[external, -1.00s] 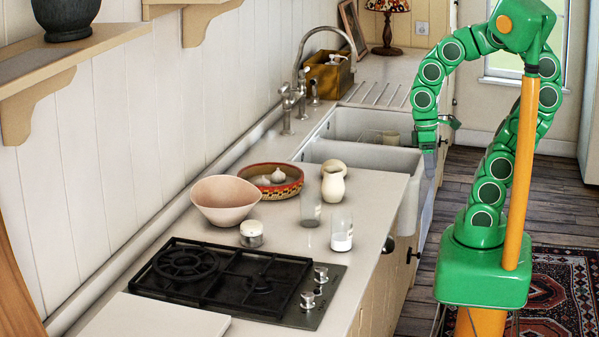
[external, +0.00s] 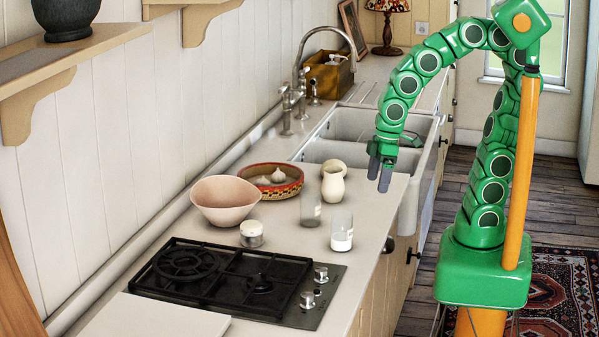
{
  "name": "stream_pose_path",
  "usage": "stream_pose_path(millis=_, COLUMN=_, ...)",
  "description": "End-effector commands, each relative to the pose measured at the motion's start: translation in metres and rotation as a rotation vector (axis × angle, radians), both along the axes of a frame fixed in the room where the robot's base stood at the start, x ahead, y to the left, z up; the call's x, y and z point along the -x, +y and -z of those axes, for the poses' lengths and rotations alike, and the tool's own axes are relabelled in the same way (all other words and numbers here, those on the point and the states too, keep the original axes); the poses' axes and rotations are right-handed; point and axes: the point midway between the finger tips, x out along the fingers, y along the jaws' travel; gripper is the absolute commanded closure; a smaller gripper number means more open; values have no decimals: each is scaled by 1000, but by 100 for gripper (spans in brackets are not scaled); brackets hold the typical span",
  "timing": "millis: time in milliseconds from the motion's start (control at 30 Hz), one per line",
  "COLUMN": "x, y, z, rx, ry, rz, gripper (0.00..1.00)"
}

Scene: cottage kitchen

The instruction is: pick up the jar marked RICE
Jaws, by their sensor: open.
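A clear glass jar (external: 342,234) with white contents at its bottom stands upright on the counter, right of the middle. A second glass jar (external: 311,208), greyish and see-through, stands just behind it. Pale patches that may be labels show on both, but no writing is legible, so I cannot tell which is marked RICE. My gripper (external: 379,177) is open and empty. It hangs above the counter's right edge near the sink, fingers pointing down, behind and to the right of both jars and apart from them.
A cream jug (external: 333,186) stands behind the jars. A pink bowl (external: 225,205), a patterned basket (external: 293,188) with garlic and a small white-topped jar (external: 251,235) are to their left. A black hob (external: 215,275) lies in front. The sink (external: 350,152) is behind.

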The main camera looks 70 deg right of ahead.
Motion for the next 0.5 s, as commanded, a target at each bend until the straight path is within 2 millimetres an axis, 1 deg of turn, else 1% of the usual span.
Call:
stream_pose_path(millis=33, x=-9, y=18, z=4, rx=-14, ry=-20, rz=-54, gripper=9)
stream_pose_path(millis=100, x=-23, y=42, z=6, rx=-39, ry=-67, rz=-120, gripper=9)
stream_pose_path(millis=200, x=-38, y=72, z=9, rx=-69, ry=-119, rz=-200, gripper=9)
stream_pose_path(millis=333, x=-49, y=99, z=11, rx=-96, ry=-167, rz=-267, gripper=9)
stream_pose_path(millis=400, x=-52, y=108, z=12, rx=-105, ry=-180, rz=-289, gripper=9)
stream_pose_path(millis=500, x=-54, y=113, z=13, rx=-110, ry=-190, rz=-301, gripper=9)
